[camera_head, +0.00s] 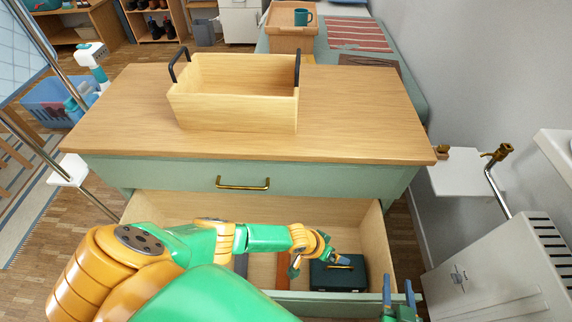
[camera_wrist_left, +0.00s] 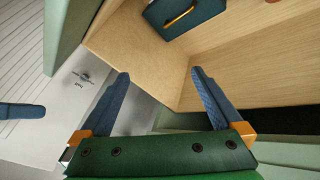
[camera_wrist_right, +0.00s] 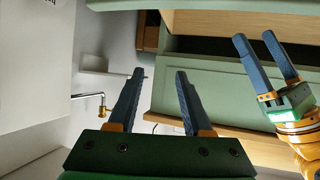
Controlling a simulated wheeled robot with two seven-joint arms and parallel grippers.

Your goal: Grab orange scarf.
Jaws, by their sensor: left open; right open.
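A flat orange-brown item (camera_head: 283,268) lies in the open drawer, partly hidden behind my left arm; I cannot tell for sure that it is the orange scarf. My left gripper (camera_head: 317,265) is open and empty above the drawer, just right of this item and over a dark green case (camera_head: 345,278). The case also shows at the top of the left wrist view (camera_wrist_left: 185,14), beyond the open fingers (camera_wrist_left: 160,85). My right gripper (camera_head: 398,290) is open and empty by the drawer's front right corner. No scarf shows in either wrist view.
The open drawer (camera_head: 375,235) belongs to a green dresser with a wooden top (camera_head: 350,110). A wooden box with black handles (camera_head: 235,108) stands on top. A grey item (camera_head: 240,264) lies in the drawer's left part. A white radiator-like unit (camera_head: 495,275) stands at the right.

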